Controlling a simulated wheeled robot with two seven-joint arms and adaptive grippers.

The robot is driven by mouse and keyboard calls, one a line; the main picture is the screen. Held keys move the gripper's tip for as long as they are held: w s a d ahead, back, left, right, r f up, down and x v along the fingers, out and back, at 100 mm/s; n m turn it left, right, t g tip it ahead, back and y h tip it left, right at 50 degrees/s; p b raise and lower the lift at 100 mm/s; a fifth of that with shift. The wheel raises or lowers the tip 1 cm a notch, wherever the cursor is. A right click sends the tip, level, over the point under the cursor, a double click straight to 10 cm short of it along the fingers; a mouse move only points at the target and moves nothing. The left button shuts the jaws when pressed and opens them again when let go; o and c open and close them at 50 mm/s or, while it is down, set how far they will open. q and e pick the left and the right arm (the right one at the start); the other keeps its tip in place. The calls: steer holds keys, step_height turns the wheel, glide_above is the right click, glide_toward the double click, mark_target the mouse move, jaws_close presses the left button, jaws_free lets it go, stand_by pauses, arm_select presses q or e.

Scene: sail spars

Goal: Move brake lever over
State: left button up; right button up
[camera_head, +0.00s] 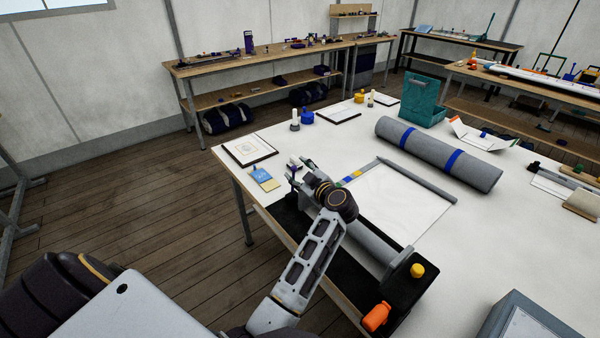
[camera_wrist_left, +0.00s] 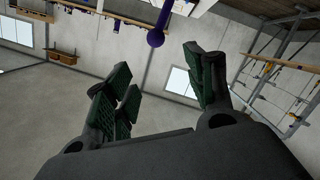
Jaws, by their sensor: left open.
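A black device with a grey roller (camera_head: 375,245) lies along the near left edge of the white table. A purple lever with a round knob (camera_wrist_left: 156,38) shows in the left wrist view; I take it to be the brake lever. In the head view a small purple part (camera_head: 292,171) shows beside my gripper. My left gripper (camera_head: 301,164) is over the device's far end. In the left wrist view its fingers (camera_wrist_left: 158,68) are spread, with the knob at the top between them. I cannot tell whether they touch it. My right gripper is not in view.
An orange handle (camera_head: 376,317) and a yellow knob (camera_head: 417,270) are at the device's near end. A white sheet (camera_head: 400,205) lies beside the roller. A grey roll with blue bands (camera_head: 435,155), a framed sheet (camera_head: 249,150) and blue-yellow notes (camera_head: 264,180) lie on the table.

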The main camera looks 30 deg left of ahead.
mark_target(295, 170)
arm_select(q)
steer(key=d, duration=0.1)
steer(key=d+f, duration=0.1)
steer(key=d, duration=0.1)
steer(key=shift+s+f+h, duration=0.15)
steer(key=shift+f+h, duration=0.2)
steer(key=shift+h, duration=0.05)
steer(key=shift+x, duration=3.5)
steer(key=shift+w+a, duration=0.25)
steer(key=shift+a, duration=0.2)
steer(key=shift+s, duration=0.1)
